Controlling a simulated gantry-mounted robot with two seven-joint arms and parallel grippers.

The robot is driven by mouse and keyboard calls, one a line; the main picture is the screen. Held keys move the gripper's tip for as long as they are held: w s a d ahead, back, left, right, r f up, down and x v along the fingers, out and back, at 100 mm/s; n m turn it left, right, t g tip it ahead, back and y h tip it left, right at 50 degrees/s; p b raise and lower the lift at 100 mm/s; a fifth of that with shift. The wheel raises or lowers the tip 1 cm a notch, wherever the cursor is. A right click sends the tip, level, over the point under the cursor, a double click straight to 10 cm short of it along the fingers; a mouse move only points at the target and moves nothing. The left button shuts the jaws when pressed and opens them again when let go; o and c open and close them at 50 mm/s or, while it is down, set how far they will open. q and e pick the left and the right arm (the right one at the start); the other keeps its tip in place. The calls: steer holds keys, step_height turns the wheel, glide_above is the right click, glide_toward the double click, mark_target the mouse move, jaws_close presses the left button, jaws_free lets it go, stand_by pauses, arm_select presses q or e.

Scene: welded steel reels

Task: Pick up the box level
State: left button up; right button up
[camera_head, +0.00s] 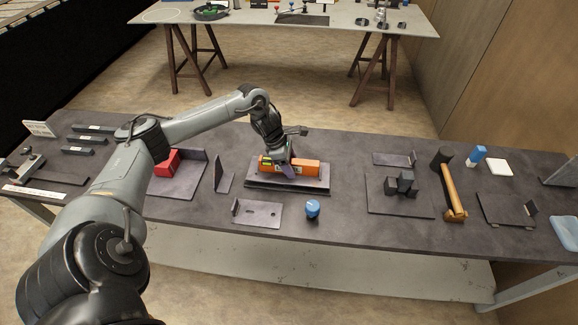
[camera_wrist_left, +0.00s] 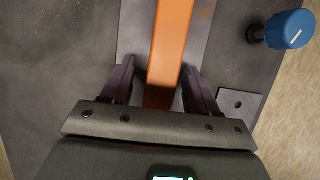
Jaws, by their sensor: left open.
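The box level (camera_head: 306,169) is an orange bar with a yellow-green patch near its left end. It lies on a dark steel plate (camera_head: 262,188) near the middle of the bench. My left gripper (camera_head: 284,167) is down at the left half of the level and hides part of it. In the left wrist view the orange level (camera_wrist_left: 172,40) runs between the two spread fingers of my left gripper (camera_wrist_left: 160,85), one on each side. The fingers are open; whether either touches the level I cannot tell. My right gripper is not in view.
A blue-topped knob (camera_head: 312,207) and a flat slotted bracket (camera_head: 258,213) sit in front of the level. An upright angle plate (camera_head: 224,176) and a red block (camera_head: 167,163) stand left.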

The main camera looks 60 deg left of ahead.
arm_select(q)
steer(key=shift+f, duration=0.15)
steer(key=c, duration=1.1)
jaws_close()
steer(key=shift+r, duration=0.2)
